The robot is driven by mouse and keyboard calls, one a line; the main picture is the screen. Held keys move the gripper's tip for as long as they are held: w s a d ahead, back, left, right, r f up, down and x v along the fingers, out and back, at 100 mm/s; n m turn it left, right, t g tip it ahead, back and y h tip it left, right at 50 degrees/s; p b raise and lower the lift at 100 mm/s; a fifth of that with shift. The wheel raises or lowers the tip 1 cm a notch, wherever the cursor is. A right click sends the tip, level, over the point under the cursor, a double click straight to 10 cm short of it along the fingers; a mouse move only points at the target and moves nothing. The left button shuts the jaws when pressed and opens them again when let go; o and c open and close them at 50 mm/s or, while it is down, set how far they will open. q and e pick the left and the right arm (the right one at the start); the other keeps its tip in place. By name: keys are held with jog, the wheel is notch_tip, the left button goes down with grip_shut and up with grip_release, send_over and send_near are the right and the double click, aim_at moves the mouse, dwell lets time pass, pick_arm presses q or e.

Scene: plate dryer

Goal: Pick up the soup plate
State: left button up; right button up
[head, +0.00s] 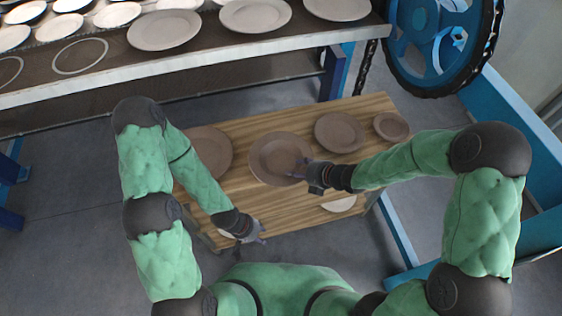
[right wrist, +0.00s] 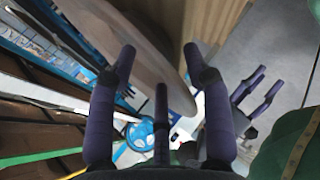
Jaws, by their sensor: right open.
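Several brown plates lie on the wooden table. I cannot tell for certain which is the soup plate; the brown plate (head: 272,152) in the middle is beside my right gripper. My right gripper (head: 301,171) is at this plate's right rim, its fingers apart. In the right wrist view a large plate (right wrist: 140,38) stands close beyond the open fingers (right wrist: 160,66), its edge running between them; contact cannot be told. My left gripper (head: 262,235) is at the table's front edge, empty, with its fingers spread. It also shows in the right wrist view (right wrist: 272,80).
Other brown plates lie at the left (head: 213,148), right (head: 338,131) and far right (head: 391,126) of the wooden table (head: 300,216). A white plate (head: 340,205) is at its front edge. A metal rack (head: 215,72) with pale plates stands behind; a blue wheel (head: 425,35) is at the back right.

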jog(key=shift+w+a+f, duration=0.3)
jog(key=shift+a+f, duration=0.15)
grip_shut()
